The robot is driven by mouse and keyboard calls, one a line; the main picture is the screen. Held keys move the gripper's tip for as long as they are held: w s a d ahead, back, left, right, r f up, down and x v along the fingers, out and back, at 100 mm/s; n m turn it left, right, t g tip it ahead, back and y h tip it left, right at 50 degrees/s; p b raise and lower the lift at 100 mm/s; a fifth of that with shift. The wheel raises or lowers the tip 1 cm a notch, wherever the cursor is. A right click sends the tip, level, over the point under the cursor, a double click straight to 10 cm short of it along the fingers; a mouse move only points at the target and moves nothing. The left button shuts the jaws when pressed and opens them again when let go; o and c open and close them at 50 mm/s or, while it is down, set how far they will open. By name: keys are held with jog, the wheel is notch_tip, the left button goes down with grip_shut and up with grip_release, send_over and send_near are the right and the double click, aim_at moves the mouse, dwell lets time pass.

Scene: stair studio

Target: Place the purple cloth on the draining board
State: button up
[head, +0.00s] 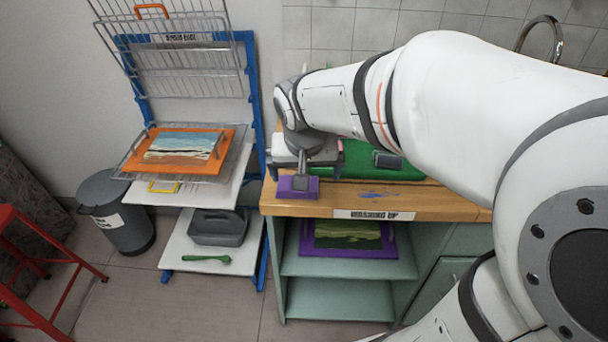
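The purple cloth (285,190) is a small folded-looking patch at the left front edge of the wooden counter (425,200). My gripper (303,183) points down over it, with its fingers at or just above the cloth. The fingers overlap in this view, so I cannot tell whether they are open or shut, or touch the cloth. A flat green surface (358,160) lies behind the gripper on the counter, partly hidden by my arm. I cannot tell whether it is the draining board.
A dark grey block (388,160) rests on the green surface. A blue-framed rack (256,110) stands left of the counter, with a picture on an orange board (205,138). Below are a grey caddy (218,228), a bin (117,212) and a red stool (35,250). My arm hides the counter's right side.

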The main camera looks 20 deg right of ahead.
jog(key=s+d+f+n+g+y, duration=0.1)
jog(key=s+f+n, duration=0.1)
jog(key=s, duration=1)
jog(key=shift+s+d+f+n, duration=0.2)
jog(key=shift+s+f+n, duration=0.05)
jog(key=shift+f+n, duration=0.15)
jog(key=shift+p+v, duration=1.1)
jog(key=shift+v, duration=0.15)
jog(key=shift+w, duration=0.2)
jog(key=shift+c, duration=0.2)
